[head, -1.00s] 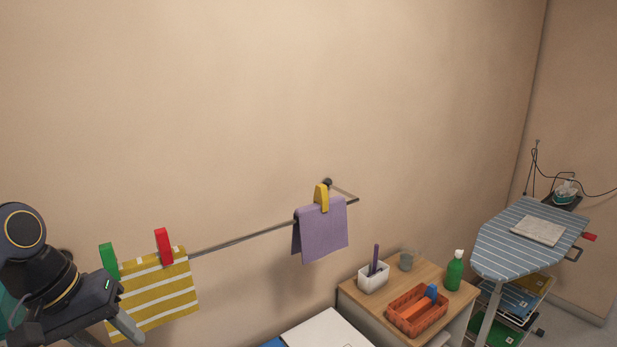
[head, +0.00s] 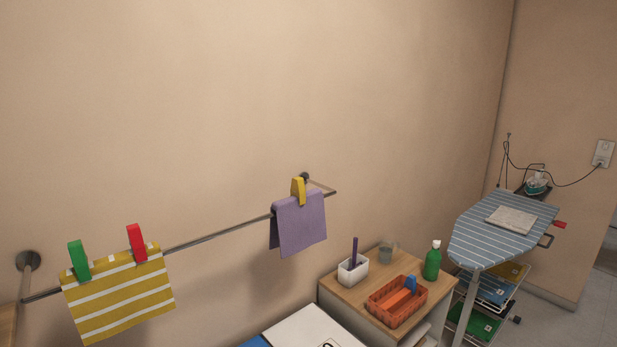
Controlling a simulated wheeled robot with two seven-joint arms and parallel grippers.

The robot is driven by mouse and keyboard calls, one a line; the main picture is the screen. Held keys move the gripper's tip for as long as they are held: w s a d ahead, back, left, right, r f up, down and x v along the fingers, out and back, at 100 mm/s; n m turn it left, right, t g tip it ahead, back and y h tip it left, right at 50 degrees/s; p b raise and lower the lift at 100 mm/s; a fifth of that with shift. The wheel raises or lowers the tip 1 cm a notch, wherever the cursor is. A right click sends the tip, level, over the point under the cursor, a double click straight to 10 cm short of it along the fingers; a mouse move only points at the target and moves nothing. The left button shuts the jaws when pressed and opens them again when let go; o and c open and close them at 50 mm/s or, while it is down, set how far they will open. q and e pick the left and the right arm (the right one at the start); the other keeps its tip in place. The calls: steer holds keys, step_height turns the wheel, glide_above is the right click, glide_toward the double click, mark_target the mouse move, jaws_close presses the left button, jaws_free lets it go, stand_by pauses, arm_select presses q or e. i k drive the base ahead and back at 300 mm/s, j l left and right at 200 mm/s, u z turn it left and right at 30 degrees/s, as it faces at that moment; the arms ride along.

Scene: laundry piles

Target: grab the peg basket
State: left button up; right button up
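The peg basket appears to be the small orange basket (head: 399,317) on the wooden-topped cabinet at the lower right of the head view. An orange peg (head: 398,301) and a blue peg (head: 410,284) lie in it, the blue one sticking up above the rim. It stands near the front of the cabinet top. Neither of my grippers is in the head view, so whether they are open or shut does not show.
A wall rail (head: 220,235) carries pegged yellow-striped (head: 118,297) and purple (head: 299,224) cloths. An ironing board (head: 485,240) stands right.

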mark_target(392, 303)
steer(key=u, duration=0.3)
steer(key=i+l+u, duration=0.2)
steer(key=l+u, duration=0.2)
steer(key=l, duration=0.2)
steer(key=i+l+u, duration=0.2)
steer(key=l, duration=0.15)
steer(key=l+u, duration=0.25)
steer(key=i+l, duration=0.1)
steer(key=l, duration=0.35)
steer(key=i+l, duration=0.1)
steer(key=l, duration=0.3)
steer(key=i+l, duration=0.1)
steer(key=l, duration=0.35)
